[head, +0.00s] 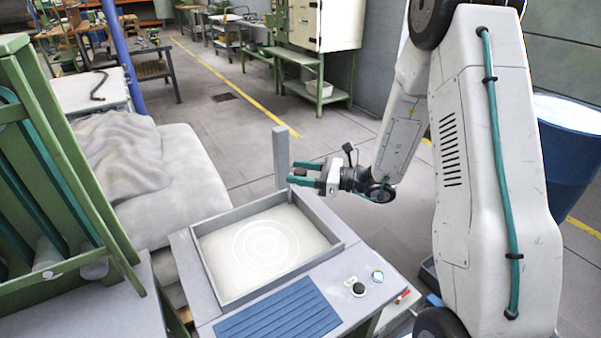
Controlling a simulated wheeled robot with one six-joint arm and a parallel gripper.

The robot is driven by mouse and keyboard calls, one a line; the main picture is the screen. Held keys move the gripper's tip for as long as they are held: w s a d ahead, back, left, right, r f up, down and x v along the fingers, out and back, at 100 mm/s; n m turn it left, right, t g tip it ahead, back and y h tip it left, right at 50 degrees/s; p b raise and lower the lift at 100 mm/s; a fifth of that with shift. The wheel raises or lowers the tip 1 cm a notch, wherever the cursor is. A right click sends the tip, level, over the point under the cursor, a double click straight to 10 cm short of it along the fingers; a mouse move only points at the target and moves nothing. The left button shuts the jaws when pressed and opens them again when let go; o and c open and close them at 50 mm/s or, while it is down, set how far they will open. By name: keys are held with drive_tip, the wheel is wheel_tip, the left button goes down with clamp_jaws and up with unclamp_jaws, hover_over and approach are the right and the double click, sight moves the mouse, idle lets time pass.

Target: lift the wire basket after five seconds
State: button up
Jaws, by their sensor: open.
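I cannot make out a wire basket in this view. A shallow grey-rimmed tank (218,298) stands on a grey bench unit, with a pale surface (240,262) marked by concentric rings inside it. A grey upright post (281,158) rises near the tank's back edge. My gripper (291,172) has teal fingers pointing left, spread apart, with the tips close to the post. I cannot tell whether they touch it. Nothing shows held between the fingers. The gripper is above the tank's back right side.
A blue ribbed mat (278,315) and a panel with a black knob (359,289) lie at the bench front. A green frame (60,150) stands at left, beside a grey cloth-covered block (180,180). A blue drum (570,150) is at right.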

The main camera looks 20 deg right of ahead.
drive_tip(key=shift+c, duration=0.3)
clamp_jaws()
wheel_tip(320, 180, up, 11)
drive_tip(key=shift+f, duration=0.15)
drive_tip(key=shift+w, duration=0.1)
drive_tip(key=shift+o, duration=0.2)
unclamp_jaws()
drive_tip(key=v, duration=0.7)
drive_tip(key=shift+s+d, duration=0.3)
